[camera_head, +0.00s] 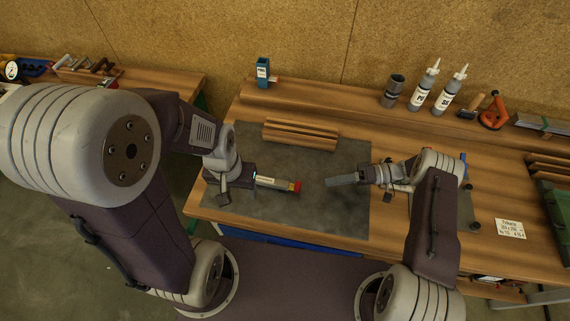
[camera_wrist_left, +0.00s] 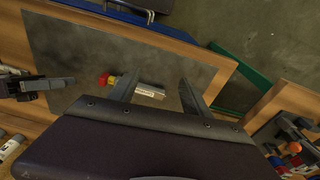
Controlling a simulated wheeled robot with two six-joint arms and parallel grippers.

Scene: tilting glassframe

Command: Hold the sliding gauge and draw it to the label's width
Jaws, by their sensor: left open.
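The sliding gauge (camera_head: 272,182), a pale bar with a red and yellow end, lies on the dark mat. It also shows in the left wrist view (camera_wrist_left: 150,91), with its pale bar between my open fingers and its coloured end outside them. My left gripper (camera_wrist_left: 158,90) is open over the gauge; I cannot tell whether a finger touches it. In the head view the left gripper (camera_head: 245,180) hides the gauge's left part. My right gripper (camera_head: 346,180) is over the mat, right of the coloured end and apart from it. A white label card (camera_head: 509,228) lies on the right of the bench.
The grey mat (camera_head: 325,215) is mostly clear. Wooden strips (camera_head: 300,134) lie at its back edge. A blue tool (camera_head: 263,72), a dark cup (camera_head: 393,91), white bottles (camera_head: 425,85) and an orange clamp (camera_head: 493,113) stand along the back shelf. A green case (camera_head: 555,220) is at the right.

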